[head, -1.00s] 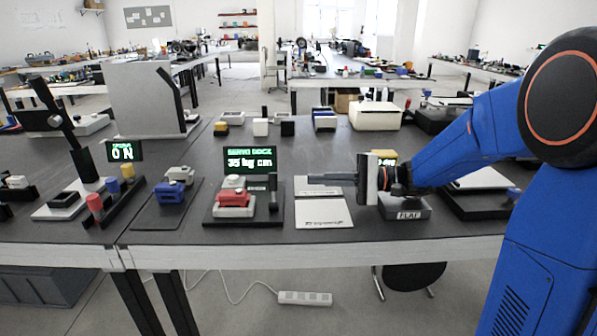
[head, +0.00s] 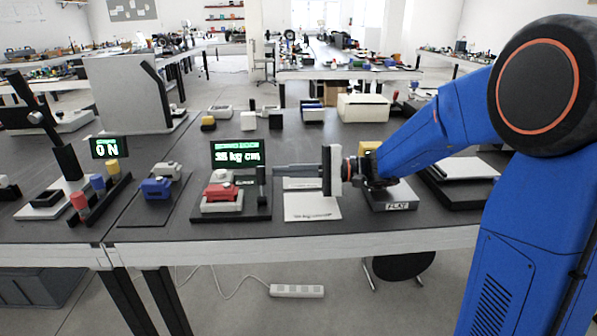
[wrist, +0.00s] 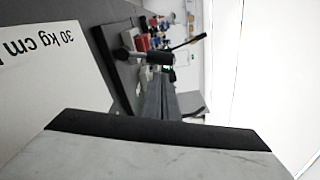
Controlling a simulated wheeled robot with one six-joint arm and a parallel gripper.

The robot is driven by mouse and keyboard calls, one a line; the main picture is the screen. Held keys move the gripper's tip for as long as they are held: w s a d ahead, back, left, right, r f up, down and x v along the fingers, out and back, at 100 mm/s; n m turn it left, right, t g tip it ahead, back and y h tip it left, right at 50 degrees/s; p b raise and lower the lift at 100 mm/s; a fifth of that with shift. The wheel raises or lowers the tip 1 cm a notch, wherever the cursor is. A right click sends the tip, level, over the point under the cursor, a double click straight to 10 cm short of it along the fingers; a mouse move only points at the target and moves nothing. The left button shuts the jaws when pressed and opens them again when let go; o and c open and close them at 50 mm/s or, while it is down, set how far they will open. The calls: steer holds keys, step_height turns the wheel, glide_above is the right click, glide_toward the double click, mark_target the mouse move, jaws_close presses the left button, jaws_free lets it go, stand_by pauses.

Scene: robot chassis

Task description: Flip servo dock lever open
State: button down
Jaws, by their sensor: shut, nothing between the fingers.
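The servo dock (head: 260,214) is a black base on the bench with a red servo (head: 216,193) seated on a grey block. Its green-lit screen (head: 236,153) reads SERVO DOCK and what looks like 35 kg cm. The dock's dark lever (head: 262,181) stands upright at the dock's right side. My gripper (head: 272,172) points left, its shut, empty fingertips right beside the lever's upper part; I cannot tell whether they touch it. In the wrist view the shut fingers (wrist: 156,98) reach toward a dark knobbed post (wrist: 158,58).
A white printed card (head: 312,208) lies on the bench under my gripper, seen close up in the wrist view (wrist: 40,75). A grey labelled block (head: 392,200) sits under my wrist. A blue servo (head: 156,188) and an ON sign (head: 108,148) stand to the left.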

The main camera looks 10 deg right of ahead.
mark_target(263, 173)
steer(key=shift+w+a, duration=0.15)
steer(key=shift+a, duration=1.65)
steer(key=shift+s+r+n, duration=0.15)
steer(key=shift+s+n, duration=0.15)
steer(key=shift+n, duration=0.3)
steer(key=shift+s+r+n, duration=0.3)
steer(key=shift+s+n, duration=0.15)
steer(key=shift+n, duration=0.35)
steer(key=s+n, duration=0.1)
steer(key=n, duration=0.2)
steer(key=shift+s+r, duration=0.25)
steer(key=shift+s, duration=0.1)
steer(key=shift+s+n, duration=0.35)
steer(key=shift+n, duration=0.15)
steer(key=shift+s, duration=0.3)
steer(key=shift+s, duration=0.1)
